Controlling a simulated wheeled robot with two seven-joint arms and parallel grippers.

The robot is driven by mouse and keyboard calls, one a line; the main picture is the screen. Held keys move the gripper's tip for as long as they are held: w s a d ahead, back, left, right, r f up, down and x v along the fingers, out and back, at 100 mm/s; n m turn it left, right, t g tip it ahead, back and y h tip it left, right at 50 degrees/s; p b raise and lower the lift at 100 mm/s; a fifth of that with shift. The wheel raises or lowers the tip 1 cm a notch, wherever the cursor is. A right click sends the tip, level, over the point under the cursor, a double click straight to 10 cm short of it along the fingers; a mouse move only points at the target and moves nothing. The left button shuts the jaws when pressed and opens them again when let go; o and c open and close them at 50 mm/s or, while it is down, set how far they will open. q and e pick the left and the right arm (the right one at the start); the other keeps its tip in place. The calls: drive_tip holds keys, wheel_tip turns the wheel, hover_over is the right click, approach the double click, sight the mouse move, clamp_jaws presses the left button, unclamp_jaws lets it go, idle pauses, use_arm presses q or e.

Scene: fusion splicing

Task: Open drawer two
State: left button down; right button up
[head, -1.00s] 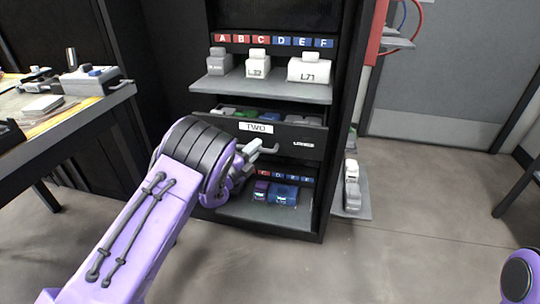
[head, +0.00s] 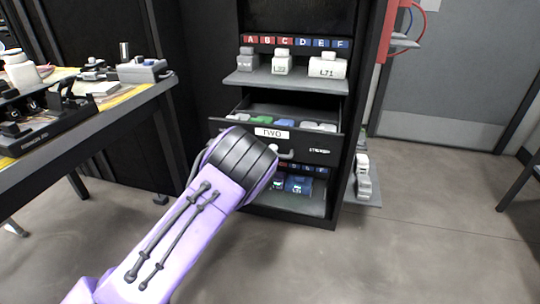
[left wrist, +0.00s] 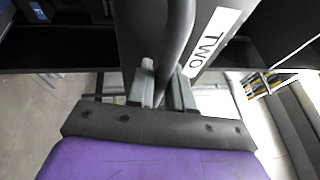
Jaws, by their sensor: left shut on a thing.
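Drawer two (head: 322,148) is a dark drawer in the black cabinet, with a white "TWO" label (head: 271,134) on its front. It stands pulled out, and white, green and blue things show inside it. My left gripper (left wrist: 162,90) is shut on the drawer's dark handle (left wrist: 178,35), which runs between its fingers in the left wrist view. The label also shows there, to the right of the handle. In the head view my purple left wrist hides most of the gripper and the left part of the handle. My right gripper is not in view.
A shelf (head: 285,83) above the drawer holds white and grey things under letter tags. A lower compartment (head: 300,205) holds blue boxes. A workbench (head: 110,105) with devices stands at the left. The floor (head: 400,250) in front and to the right is clear.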

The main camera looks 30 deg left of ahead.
use_arm(q)
drive_tip(key=shift+a, duration=0.1)
drive_tip(key=c, duration=1.4)
unclamp_jaws()
drive_tip(key=p+v, duration=0.1)
drive_tip(key=v, duration=0.9)
drive_tip(key=shift+s, duration=0.25)
drive_tip(key=shift+f, duration=0.1)
